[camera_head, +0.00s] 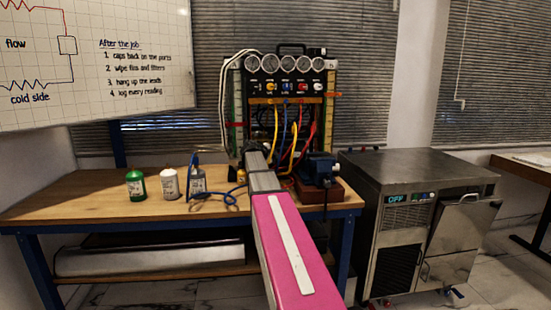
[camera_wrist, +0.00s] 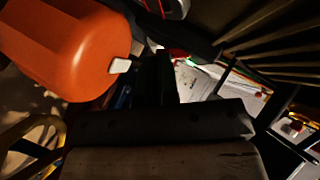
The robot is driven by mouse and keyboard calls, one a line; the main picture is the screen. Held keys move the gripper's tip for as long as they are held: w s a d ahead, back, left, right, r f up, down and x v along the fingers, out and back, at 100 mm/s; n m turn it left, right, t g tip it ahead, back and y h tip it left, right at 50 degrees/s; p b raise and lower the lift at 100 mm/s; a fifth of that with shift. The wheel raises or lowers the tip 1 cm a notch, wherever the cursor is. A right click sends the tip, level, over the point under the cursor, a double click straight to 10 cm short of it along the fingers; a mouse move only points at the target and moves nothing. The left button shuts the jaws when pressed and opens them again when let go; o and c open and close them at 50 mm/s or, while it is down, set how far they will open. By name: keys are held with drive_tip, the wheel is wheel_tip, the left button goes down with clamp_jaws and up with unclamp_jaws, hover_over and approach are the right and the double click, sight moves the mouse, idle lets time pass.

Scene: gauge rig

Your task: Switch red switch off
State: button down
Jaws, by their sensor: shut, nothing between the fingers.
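The gauge rig (camera_head: 287,85) stands at the back of the workbench, with a row of round gauges and coloured ports and hoses below them. A small red fitting (camera_head: 303,86) shows on its panel; I cannot tell whether it is the red switch. My arm reaches over the bench toward the rig's lower part, and its end is hard to make out in the head view. In the wrist view my gripper (camera_wrist: 165,72) is dark, shut and empty. A small red patch (camera_wrist: 178,53) lies just beyond the fingers, too blurred to identify.
A large orange rounded object (camera_wrist: 65,50) is close on the left of the wrist view. Green (camera_head: 135,184), white (camera_head: 168,184) and grey (camera_head: 197,181) canisters stand on the bench (camera_head: 95,207). A blue vise (camera_head: 318,170) is right of my arm.

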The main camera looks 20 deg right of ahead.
drive_tip(key=shift+w+d+f, duration=0.1)
drive_tip(key=shift+w+f, duration=0.1)
drive_tip(key=shift+r, duration=0.7)
drive_tip(key=shift+s, duration=0.1)
